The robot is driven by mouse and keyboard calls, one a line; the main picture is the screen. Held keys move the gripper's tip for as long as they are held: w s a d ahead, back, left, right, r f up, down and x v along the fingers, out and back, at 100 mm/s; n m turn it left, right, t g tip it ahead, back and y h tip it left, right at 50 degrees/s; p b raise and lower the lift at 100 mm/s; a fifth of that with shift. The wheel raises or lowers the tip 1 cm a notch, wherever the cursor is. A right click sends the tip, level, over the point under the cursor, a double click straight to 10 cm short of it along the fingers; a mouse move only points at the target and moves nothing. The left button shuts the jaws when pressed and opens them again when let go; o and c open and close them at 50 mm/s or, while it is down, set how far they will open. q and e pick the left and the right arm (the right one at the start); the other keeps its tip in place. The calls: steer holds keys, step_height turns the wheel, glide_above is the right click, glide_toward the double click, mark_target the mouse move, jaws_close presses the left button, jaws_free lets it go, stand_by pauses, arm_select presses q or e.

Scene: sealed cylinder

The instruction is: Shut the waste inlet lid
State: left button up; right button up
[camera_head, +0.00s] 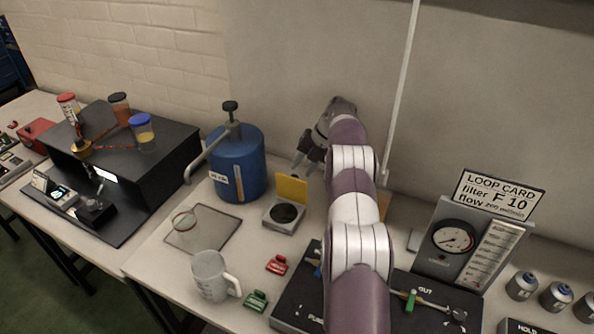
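The waste inlet is a small pale box (278,226) with a round dark opening (287,213) in its top. Its yellow lid (291,188) stands upright at the back edge of the box, so the inlet is open. My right gripper (304,168) is above and behind the lid, with its dark fingers pointing down. The fingers look apart, with nothing seen between them. It appears clear of the lid. My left gripper is not in view.
A blue cylinder (238,165) with a bent pipe stands left of the inlet. A clear measuring jug (210,278), red clip (277,265) and green clip (256,301) lie in front. A gauge panel (470,240) stands right. My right arm covers the table beside the inlet.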

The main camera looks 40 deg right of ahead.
mark_target(293, 186)
steer(key=x, duration=0.3)
steer(key=shift+w+a+f+p, duration=0.2)
steer(key=shift+a+f+p, duration=0.05)
steer(key=shift+f+p, duration=0.1)
jaws_close()
steer(key=shift+r, duration=0.1)
